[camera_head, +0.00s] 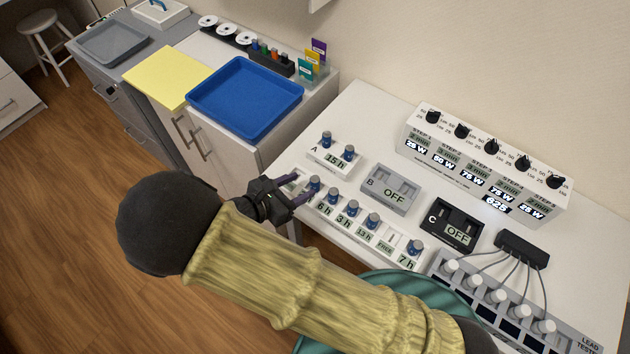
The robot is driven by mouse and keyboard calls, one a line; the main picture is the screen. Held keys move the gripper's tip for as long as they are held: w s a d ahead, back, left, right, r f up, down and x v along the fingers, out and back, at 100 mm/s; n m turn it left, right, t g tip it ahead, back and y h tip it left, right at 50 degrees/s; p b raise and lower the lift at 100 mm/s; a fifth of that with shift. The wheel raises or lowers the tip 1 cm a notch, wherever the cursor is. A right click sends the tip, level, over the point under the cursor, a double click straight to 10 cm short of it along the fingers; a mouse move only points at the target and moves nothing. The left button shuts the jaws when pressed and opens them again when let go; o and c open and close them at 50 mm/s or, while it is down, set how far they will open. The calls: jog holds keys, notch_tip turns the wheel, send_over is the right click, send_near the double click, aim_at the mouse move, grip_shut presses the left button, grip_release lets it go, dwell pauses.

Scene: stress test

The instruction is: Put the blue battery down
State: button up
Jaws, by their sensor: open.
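Several small blue batteries with pale tops stand on the white worktop. One blue battery (314,183) stands upright at the left end of the front row of labelled slots. My gripper (304,191) is open beside it, its fingertips at or very near its left side; I cannot tell if they touch. More batteries in that row (334,196) stand over labels reading 6 h, 3 h, 13 h and 7 h. A slot marked FREE (386,246) is empty. Tester A (330,163), showing 15 h, holds two batteries. Which battery the task means is unclear.
Grey unit B (390,190) and black unit C (453,224) both read OFF. A white panel with knobs (485,160) stands behind them. A wired lead tester (500,310) is at lower right. A blue tray (245,97) and yellow sheet (168,77) lie left.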

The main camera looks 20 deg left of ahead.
aim_at(311, 183)
jog(key=shift+x, duration=1)
jog(key=w+d, duration=0.1)
jog(key=w+d+f+p, duration=0.1)
jog(key=w, duration=0.1)
jog(key=shift+d, duration=0.35)
jog(key=shift+w+d+f, duration=0.15)
jog(key=shift+w+f, duration=0.15)
jog(key=shift+w, duration=0.2)
jog(key=shift+c, duration=0.5)
grip_shut()
